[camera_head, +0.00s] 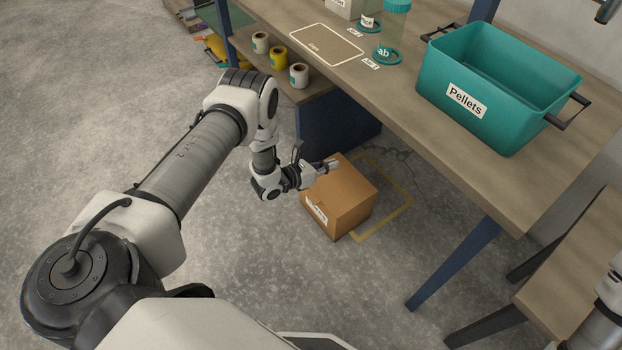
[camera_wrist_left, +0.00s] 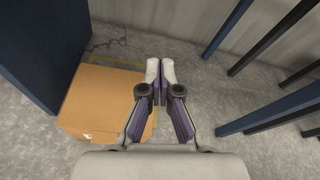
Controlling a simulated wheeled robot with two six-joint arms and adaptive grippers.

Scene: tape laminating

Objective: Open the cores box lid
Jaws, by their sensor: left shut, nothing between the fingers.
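A brown cardboard box (camera_head: 342,193) with a white label on its front side sits on the floor below the table. Its top looks closed, and it is the likely cores box, but its label is too small to read. My left gripper (camera_head: 333,163) is shut and empty at the box's far upper edge. In the left wrist view the shut fingers (camera_wrist_left: 160,72) are just right of the box (camera_wrist_left: 100,100); I cannot tell whether they touch it. The far side of the box is hidden. Only part of my right arm shows at the lower right.
A yellow outline (camera_head: 398,213) marks the floor around the box. The table (camera_head: 420,125) above holds a teal Pellets bin (camera_head: 463,125). Rolls (camera_head: 299,75) stand on a lower shelf. Blue table legs (camera_head: 455,262) stand to the right. Floor at the front is clear.

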